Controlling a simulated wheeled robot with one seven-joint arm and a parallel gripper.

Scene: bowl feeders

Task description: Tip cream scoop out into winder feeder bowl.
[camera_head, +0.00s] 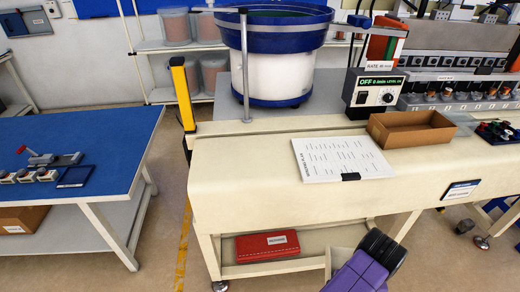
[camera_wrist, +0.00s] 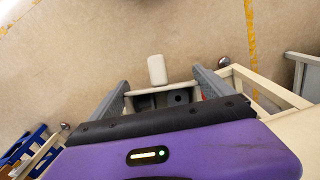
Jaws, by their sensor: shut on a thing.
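The winder feeder bowl (camera_head: 277,35) is a large blue bowl on a white drum with a blue base, at the back of the cream bench in the head view. My gripper (camera_wrist: 160,90) shows in the wrist view, its two grey fingers shut on the cream scoop (camera_wrist: 157,69). A pale rounded part of the scoop sticks out beyond the fingers; the rest is mostly hidden by the gripper, so I cannot tell its contents. In the head view my purple arm is low at the front, well below and right of the bowl; the scoop is not clear there.
The cream bench (camera_head: 245,160) carries a printed sheet (camera_head: 340,158), an open cardboard box (camera_head: 410,129) and a control box (camera_head: 375,95) right of the bowl. A yellow-and-black post (camera_head: 183,95) stands at its left corner. A blue table (camera_head: 70,150) is left, across a floor gap.

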